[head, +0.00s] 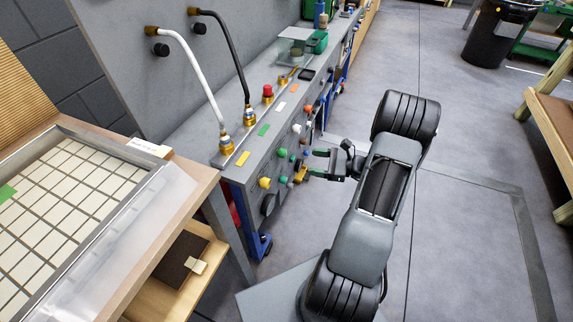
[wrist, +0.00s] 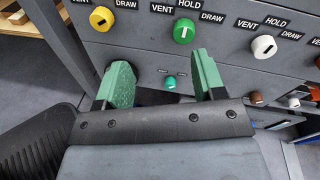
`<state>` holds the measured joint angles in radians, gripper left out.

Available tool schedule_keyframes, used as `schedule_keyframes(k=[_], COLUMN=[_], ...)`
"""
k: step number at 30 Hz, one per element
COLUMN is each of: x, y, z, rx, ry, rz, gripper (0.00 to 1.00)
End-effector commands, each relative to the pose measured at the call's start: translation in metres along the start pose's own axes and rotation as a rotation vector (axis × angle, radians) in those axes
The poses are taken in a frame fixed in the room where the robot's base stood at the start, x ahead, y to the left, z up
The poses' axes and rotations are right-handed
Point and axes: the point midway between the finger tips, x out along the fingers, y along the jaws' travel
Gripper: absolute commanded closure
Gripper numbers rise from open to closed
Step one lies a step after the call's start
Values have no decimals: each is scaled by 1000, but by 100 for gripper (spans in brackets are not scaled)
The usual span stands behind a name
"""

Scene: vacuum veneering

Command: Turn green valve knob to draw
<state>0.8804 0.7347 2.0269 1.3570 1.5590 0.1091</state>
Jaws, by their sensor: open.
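The green valve knob (wrist: 184,32) is on the grey panel front, with VENT at its left, HOLD above and DRAW at its right. Its white mark appears to point up toward HOLD. In the head view the green knob (head: 282,153) shows on the panel, left of my gripper (head: 316,163). In the wrist view my gripper (wrist: 160,64) is open, its green fingers spread below the knob and touching nothing visible. A smaller green knob (wrist: 170,82) shows between the fingers, lower on the panel.
A yellow knob (wrist: 102,19) is left of the green one and a white knob (wrist: 264,46) is right. Smaller brown (wrist: 256,98) and white (wrist: 293,102) knobs sit lower right. A white hose (head: 196,75) and a black hose (head: 235,60) rise above the bench.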

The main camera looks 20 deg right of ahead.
Motion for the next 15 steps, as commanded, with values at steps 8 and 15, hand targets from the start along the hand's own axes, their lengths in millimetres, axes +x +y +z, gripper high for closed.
schedule_keyframes(k=[8,15], x=[-12,29], y=[-11,-17], z=[-38,-36], rx=[71,73], ry=[-55,-57], rz=[-156,-155], gripper=[37,37])
